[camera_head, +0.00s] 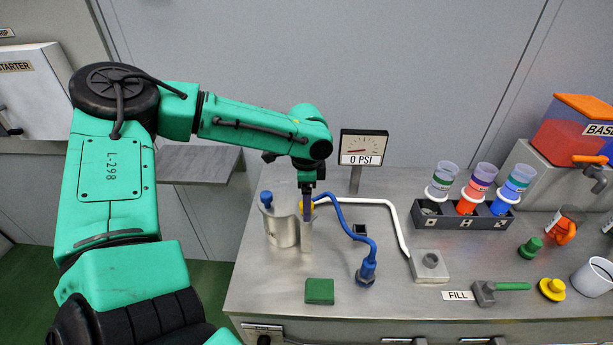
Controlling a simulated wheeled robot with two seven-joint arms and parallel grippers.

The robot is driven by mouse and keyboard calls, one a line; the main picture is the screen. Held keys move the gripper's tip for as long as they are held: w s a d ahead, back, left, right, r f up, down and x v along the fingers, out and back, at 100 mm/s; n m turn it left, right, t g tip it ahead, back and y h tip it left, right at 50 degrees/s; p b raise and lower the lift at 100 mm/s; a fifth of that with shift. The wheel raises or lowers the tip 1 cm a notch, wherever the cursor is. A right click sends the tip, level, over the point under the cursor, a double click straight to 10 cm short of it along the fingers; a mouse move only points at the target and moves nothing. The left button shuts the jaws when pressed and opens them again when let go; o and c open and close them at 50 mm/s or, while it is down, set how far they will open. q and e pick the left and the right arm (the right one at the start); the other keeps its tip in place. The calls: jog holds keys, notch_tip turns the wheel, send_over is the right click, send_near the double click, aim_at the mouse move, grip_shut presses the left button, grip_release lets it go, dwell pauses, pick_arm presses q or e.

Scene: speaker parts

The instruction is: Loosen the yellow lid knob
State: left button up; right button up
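A steel pot (281,228) stands at the left of the steel bench top, with a blue knob (266,198) at its left. A small patch of yellow (301,206), seemingly the yellow lid knob, shows at its right, mostly hidden behind my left gripper. My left gripper (307,222) points down at the pot's right side, its fingers overlapping the yellow in the picture. I cannot tell whether the fingers touch the knob or how far apart they are. My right gripper is out of view.
A blue hose (345,222) and a white pipe (397,226) run right of the pot. A gauge (363,147) reading 0 PSI stands behind. A green block (320,291) lies in front.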

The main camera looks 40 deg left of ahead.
pick_arm(q)
notch_tip(320, 180, up, 13)
jog(key=b, duration=0.1)
jog(key=shift+r, duration=0.2)
